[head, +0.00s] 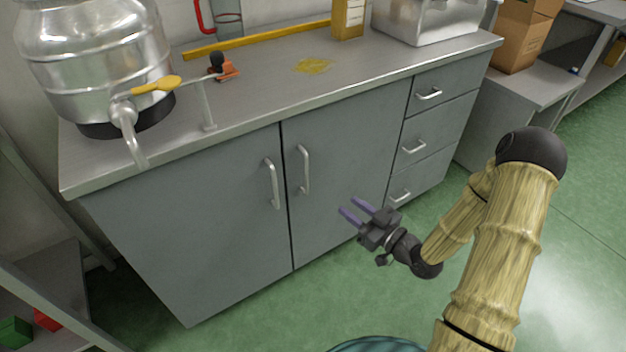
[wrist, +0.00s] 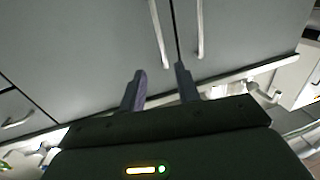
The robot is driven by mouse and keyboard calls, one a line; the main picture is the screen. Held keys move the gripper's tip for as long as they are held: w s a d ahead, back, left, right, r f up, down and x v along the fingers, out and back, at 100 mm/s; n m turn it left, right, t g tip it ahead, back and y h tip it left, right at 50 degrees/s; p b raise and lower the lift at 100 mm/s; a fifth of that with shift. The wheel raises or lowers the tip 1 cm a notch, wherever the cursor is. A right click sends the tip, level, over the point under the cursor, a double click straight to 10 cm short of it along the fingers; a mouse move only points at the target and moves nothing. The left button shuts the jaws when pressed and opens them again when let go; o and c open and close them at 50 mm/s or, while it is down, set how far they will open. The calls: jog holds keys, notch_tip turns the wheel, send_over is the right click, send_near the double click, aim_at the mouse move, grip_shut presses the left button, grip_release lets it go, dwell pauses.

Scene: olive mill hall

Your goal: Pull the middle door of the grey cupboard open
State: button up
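The grey cupboard (head: 190,225) has two doors and a stack of drawers at its right. The middle door (head: 345,140) lies between the left door and the drawers and is shut. Its upright silver bar handle (head: 303,168) is near its left edge; it shows in the wrist view too (wrist: 158,32). My gripper (head: 348,204) is in front of the middle door, lower than and right of the handle, apart from it. Its two purple fingers are spread with nothing between them, as the wrist view also shows (wrist: 162,74).
The left door's handle (head: 272,184) stands close beside, across the seam. Drawer handles (head: 414,147) are at the right. The worktop (head: 270,95) overhangs the doors and bears a steel tank (head: 95,60) with a tap. Green floor in front is clear.

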jog(key=b+x, duration=0.2)
jog(key=x, duration=1.3)
grip_shut()
